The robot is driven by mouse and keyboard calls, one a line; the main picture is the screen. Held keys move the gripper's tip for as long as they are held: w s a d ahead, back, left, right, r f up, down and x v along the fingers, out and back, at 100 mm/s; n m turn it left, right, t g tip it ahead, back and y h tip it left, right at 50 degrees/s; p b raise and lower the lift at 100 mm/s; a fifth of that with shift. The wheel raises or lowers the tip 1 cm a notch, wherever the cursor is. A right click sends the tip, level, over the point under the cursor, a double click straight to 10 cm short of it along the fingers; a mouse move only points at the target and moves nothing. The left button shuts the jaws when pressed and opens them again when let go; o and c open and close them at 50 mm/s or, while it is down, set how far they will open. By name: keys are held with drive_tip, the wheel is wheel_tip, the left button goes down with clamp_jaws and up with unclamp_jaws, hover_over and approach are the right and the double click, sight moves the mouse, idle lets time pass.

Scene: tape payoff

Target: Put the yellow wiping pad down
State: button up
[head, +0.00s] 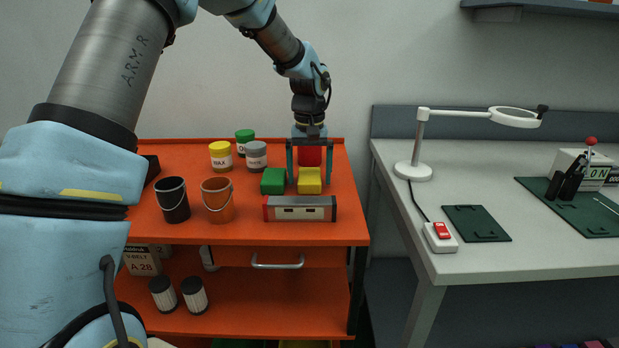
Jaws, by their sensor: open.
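The yellow wiping pad (310,182) looks like a small yellow block and appears to rest on the orange cart top (245,228). My gripper (310,178) points down over it, open, with one finger on each side of the pad. I see a gap at the right finger; whether the left finger touches the pad is hard to tell. A green block (273,181) stands close beside the left finger. A red block (310,156) is behind the yellow pad, seen between the fingers.
A grey and red level-like box (300,208) lies just in front of the pad. A black bucket (172,202), an orange bucket (218,203) and several lidded jars (221,156) stand to the left. A grey bench (480,258) with a lamp (413,170) is at right.

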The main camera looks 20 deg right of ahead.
sight(310, 176)
wheel_tip(310, 176, up, 11)
drive_tip(key=b, duration=0.1)
idle(0.7)
